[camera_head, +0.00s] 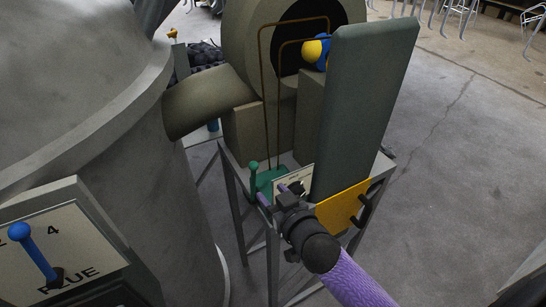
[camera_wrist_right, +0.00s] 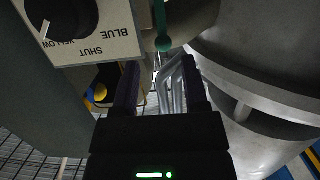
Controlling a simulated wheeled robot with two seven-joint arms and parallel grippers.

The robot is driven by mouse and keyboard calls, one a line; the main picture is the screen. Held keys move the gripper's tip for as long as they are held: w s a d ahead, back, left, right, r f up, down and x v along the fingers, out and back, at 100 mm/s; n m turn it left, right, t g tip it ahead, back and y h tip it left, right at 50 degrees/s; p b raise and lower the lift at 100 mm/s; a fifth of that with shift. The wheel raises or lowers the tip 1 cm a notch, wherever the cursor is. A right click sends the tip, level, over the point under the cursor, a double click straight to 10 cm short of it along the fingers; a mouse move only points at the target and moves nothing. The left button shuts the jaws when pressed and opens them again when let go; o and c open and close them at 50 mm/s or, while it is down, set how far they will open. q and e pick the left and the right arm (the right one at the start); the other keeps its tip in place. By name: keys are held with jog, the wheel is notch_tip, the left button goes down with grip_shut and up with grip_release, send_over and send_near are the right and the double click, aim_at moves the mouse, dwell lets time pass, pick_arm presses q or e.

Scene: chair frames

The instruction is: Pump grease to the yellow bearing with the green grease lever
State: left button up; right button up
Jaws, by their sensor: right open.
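The green grease lever (camera_head: 253,165) stands upright, with a ball knob, on a green base (camera_head: 268,182) on the stand. Its knob (camera_wrist_right: 163,44) and rod also show in the right wrist view, just beyond the fingertips and roughly between them. My right gripper (camera_head: 274,194) is open and empty, close in front of the lever; its purple fingers (camera_wrist_right: 161,80) stand apart, and I see no contact. The yellow bearing (camera_head: 312,50) shows beside a blue part in the dark round opening of the housing, partly covered by the grey-green upright. My left gripper is out of view.
A selector dial (camera_wrist_right: 65,14) marked YELLOW, SHUT and BLUE sits beside the lever; its white pointer is near YELLOW. A yellow plate (camera_head: 343,205) is on the stand's front. A blue lever (camera_head: 35,250) stands on a panel at left, by a large grey tank (camera_head: 75,110).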

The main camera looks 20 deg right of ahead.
aim_at(256, 169)
jog(key=shift+w+a+r+t+b, duration=0.1)
jog(key=shift+w+r+t+b, duration=0.2)
jog(key=shift+w+r+b, duration=0.35)
jog(key=w+b, duration=0.1)
jog(key=w, duration=0.1)
jog(key=w+b, duration=0.1)
jog(key=w, duration=0.1)
jog(key=w+f+b, duration=0.1)
jog(key=w+b, duration=0.1)
jog(key=shift+w+a, duration=0.3)
jog(key=shift+w, duration=0.1)
jog(key=shift+c, duration=0.2)
jog(key=shift+r, duration=0.2)
jog(key=shift+c, duration=1.1)
jog(key=shift+s, duration=0.1)
grip_shut()
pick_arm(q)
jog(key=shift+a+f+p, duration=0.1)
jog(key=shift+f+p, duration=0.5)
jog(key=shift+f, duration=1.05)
pick_arm(e)
jog(key=s+f, duration=0.2)
jog(key=s, duration=0.4)
jog(key=shift+d+f, duration=0.15)
jog(key=shift+d, duration=0.1)
jog(key=shift+f, duration=0.1)
